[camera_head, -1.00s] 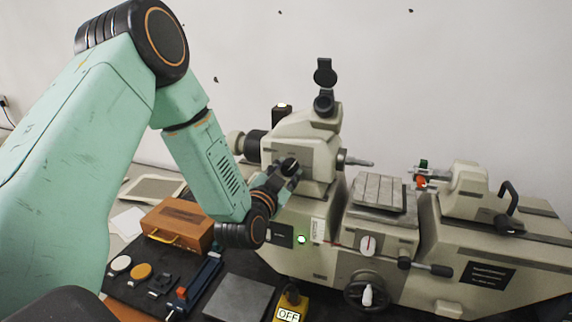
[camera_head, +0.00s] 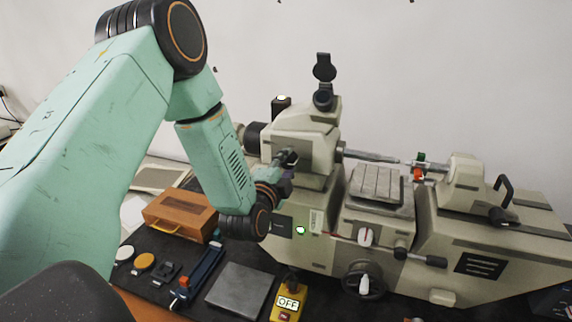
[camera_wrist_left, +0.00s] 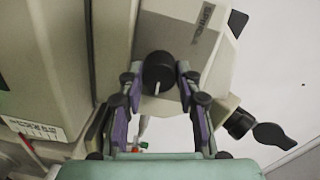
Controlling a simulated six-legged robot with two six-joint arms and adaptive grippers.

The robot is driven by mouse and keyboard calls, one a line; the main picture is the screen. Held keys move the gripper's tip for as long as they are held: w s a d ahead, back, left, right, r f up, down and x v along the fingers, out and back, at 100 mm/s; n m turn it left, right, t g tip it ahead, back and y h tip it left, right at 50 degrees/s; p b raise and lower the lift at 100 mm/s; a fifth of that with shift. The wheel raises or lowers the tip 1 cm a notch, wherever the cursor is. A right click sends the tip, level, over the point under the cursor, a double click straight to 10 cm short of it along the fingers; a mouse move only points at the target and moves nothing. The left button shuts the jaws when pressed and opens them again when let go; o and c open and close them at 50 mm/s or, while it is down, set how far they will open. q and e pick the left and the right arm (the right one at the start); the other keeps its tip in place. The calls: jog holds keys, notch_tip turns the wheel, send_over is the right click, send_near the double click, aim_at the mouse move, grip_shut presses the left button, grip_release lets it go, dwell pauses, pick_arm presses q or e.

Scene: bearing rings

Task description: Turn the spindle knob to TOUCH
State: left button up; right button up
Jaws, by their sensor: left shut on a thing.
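The spindle knob (camera_wrist_left: 158,72) is a round black knob on the cream headstock of the machine (camera_head: 310,148). A pale pointer mark shows at its lower edge in the left wrist view. My left gripper (camera_head: 288,162) is shut on the knob, with one purple-grey finger on each side in the left wrist view (camera_wrist_left: 158,78). In the head view the knob is mostly hidden by the fingers. The grey spindle shaft (camera_head: 370,155) reaches right from the headstock, its end close to the red and green parts (camera_head: 418,170). I cannot tell whether they touch. My right gripper is not in view.
The tailstock (camera_head: 465,185) with a black handle stands at the right. A green light (camera_head: 300,230) glows on the machine's front. A wooden box (camera_head: 180,213), a grey plate (camera_head: 240,290) and a yellow OFF switch box (camera_head: 288,302) occupy the front left.

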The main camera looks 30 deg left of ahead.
pick_arm(q)
jog(key=shift+m, duration=0.5)
jog(key=o, duration=1.1)
jog(key=shift+o, duration=0.2)
jog(key=v, duration=1.2)
